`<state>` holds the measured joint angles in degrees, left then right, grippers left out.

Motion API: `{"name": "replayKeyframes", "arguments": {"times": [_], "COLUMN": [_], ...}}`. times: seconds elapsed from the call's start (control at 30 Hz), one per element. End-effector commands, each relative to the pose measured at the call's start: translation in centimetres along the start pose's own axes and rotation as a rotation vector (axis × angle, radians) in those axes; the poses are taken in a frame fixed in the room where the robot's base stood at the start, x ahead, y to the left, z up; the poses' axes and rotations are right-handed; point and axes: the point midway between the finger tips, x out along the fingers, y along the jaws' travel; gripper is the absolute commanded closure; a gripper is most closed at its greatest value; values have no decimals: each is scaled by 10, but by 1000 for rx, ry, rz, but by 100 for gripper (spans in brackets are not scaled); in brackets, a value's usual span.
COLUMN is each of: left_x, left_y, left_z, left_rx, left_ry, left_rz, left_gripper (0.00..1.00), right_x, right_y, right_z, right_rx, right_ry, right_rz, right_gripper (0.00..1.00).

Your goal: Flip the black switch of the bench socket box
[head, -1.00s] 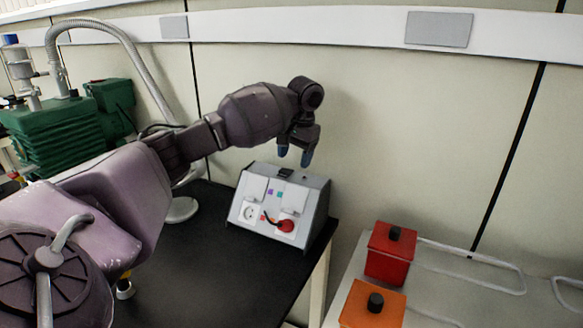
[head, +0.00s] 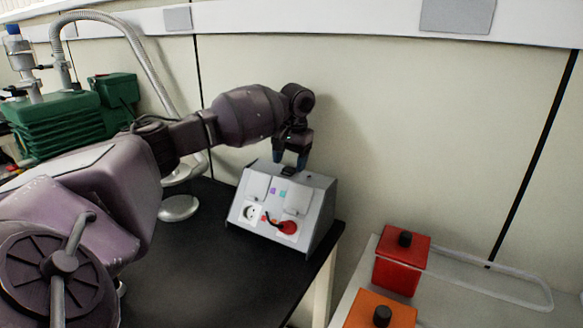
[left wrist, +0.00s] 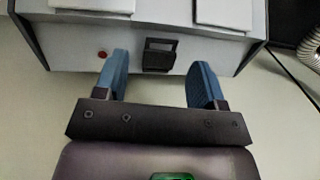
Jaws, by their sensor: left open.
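The grey bench socket box (head: 318,228) stands on the black bench top near its right end, with a red plug in one of its front sockets. The black switch (head: 288,171) is on the top of the box, towards the back. In the left wrist view the black switch (left wrist: 159,55) lies between my two blue fingertips, with a gap on each side. My left gripper (head: 291,158) is open, pointing down just above the back of the box; it also shows in the left wrist view (left wrist: 158,75). I cannot tell whether a finger touches the box. My right gripper is not in view.
A red box (head: 402,262) and an orange box (head: 378,312) with black knobs stand on the lighter table at right. A green pump (head: 60,125) with a grey hose (head: 140,62) is at the left. The wall (head: 400,130) is close behind the socket box.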

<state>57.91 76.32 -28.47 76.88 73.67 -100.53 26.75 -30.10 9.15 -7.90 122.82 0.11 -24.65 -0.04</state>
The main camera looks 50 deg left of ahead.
Motion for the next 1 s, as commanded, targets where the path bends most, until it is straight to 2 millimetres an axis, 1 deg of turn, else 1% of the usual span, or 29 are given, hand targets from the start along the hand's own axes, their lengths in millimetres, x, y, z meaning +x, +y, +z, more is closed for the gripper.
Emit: {"name": "replayKeyframes", "arguments": {"times": [0.03, 0.13, 0.3, 0.5, 0.77, 0.8, 0.83, 0.93, 1.0], "left_x": [8, 13, 15, 15, 15, 15, 15, 13, 9], "left_y": [0, 0, 0, 0, 0, 0, 0, 0, -1], "left_z": [0, 0, 0, 0, 0, 0, 0, 0, 0], "left_rx": [0, 0, -1, -1, 0, 0, 0, -1, -2], "left_ry": [-3, -2, 1, 1, 1, 1, 1, 3, 8], "left_rz": [-1, -1, 0, 0, 0, 0, 0, 3, 11], "left_gripper": [36, 36, 36, 36, 76, 82, 85, 85, 85], "right_x": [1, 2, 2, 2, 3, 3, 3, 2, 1], "right_y": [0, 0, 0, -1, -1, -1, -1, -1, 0], "right_z": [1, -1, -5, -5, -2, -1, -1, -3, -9], "right_rx": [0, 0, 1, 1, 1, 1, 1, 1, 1], "right_ry": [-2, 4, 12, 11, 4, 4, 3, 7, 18], "right_rz": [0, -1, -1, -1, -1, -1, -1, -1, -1], "right_gripper": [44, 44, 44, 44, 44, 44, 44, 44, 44]}}
